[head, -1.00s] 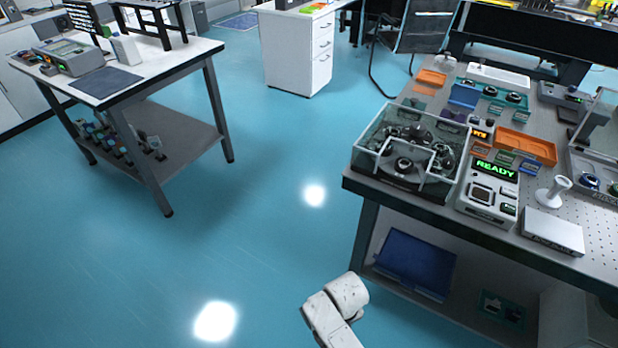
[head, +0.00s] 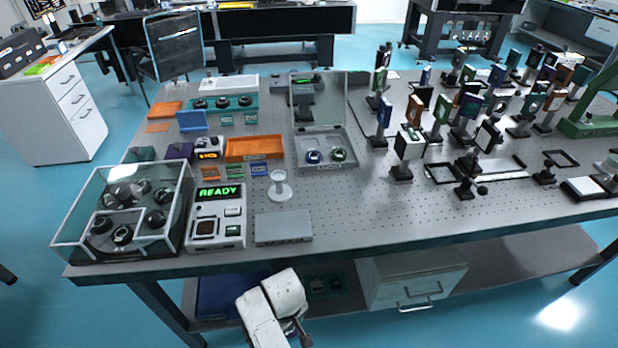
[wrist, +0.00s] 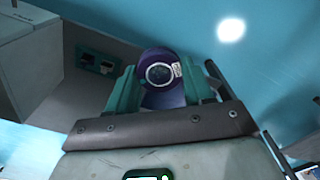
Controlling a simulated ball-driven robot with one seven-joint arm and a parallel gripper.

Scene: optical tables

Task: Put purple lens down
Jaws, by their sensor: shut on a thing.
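In the wrist view, my gripper (wrist: 161,92) is shut on the purple lens (wrist: 157,55), a round dark purple disc with a ringed grey centre and a small white label. The lens is held between the two teal fingers, out over the blue floor beside the table's lower shelf. In the head view, my white arm shows at the bottom, in front of the optical table (head: 385,232); the gripper and lens are mostly hidden there.
On the table's left are a clear case (head: 125,210), a READY device (head: 217,215), a grey flat box (head: 283,228), a white stand (head: 280,186), an orange tray (head: 254,148) and an open lens case (head: 326,165). Many mounted optics fill the right. The front middle is bare.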

